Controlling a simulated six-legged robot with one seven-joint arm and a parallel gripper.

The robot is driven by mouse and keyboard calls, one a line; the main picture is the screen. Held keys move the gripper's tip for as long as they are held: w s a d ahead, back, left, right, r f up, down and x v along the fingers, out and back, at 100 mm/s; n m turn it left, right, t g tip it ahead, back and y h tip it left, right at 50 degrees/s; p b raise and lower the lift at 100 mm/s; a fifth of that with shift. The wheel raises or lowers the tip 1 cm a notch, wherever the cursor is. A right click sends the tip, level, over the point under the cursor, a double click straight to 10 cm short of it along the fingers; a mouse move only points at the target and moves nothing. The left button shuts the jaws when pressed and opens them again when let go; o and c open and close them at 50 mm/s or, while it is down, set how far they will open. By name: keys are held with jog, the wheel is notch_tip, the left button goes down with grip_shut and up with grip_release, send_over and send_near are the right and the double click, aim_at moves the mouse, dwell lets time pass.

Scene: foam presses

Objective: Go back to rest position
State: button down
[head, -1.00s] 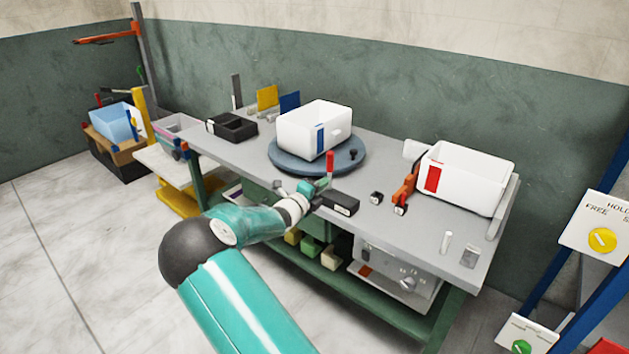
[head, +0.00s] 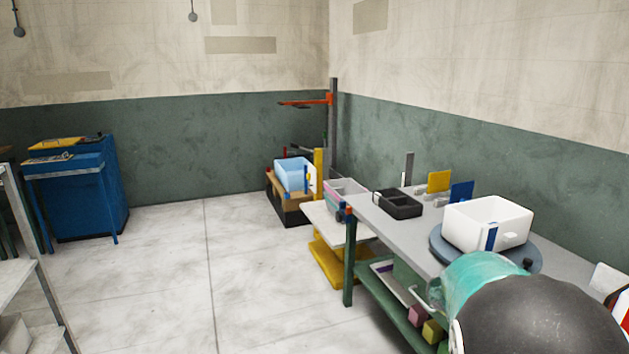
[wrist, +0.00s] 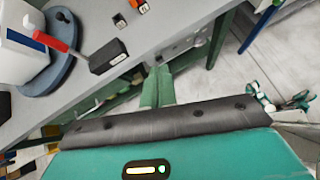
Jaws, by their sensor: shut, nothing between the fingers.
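In the head view only my teal arm link and a dark round joint show, at the lower right, in front of the workbench (head: 395,222). In the wrist view a teal part of mine with a dark padded edge fills the bottom. Above it are the grey bench top (wrist: 160,30) and a black box (wrist: 108,56) with a red-handled lever (wrist: 50,40) beside it.
A white bin (head: 470,225) with a blue stripe sits on a round blue-grey turntable (head: 437,247). A black tray (head: 398,204) lies near the bench's far end. A blue cabinet (head: 95,190) stands at the left. The floor (head: 220,270) between is clear.

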jog(key=s+a+r+m+t+y, duration=0.2)
jog(key=s+a+r+m+y, duration=0.2)
jog(key=s+a+m, duration=0.5)
jog(key=s+a+r+m+t+y, duration=0.2)
jog(key=s+a+r+m+y, duration=0.3)
jog(key=s+a+m, duration=0.3)
jog(key=s+a+y, duration=0.1)
jog(key=s+a, duration=0.3)
jog(key=a, duration=0.4)
jog(key=shift+a+m, duration=0.25)
jog(key=shift+m, duration=0.15)
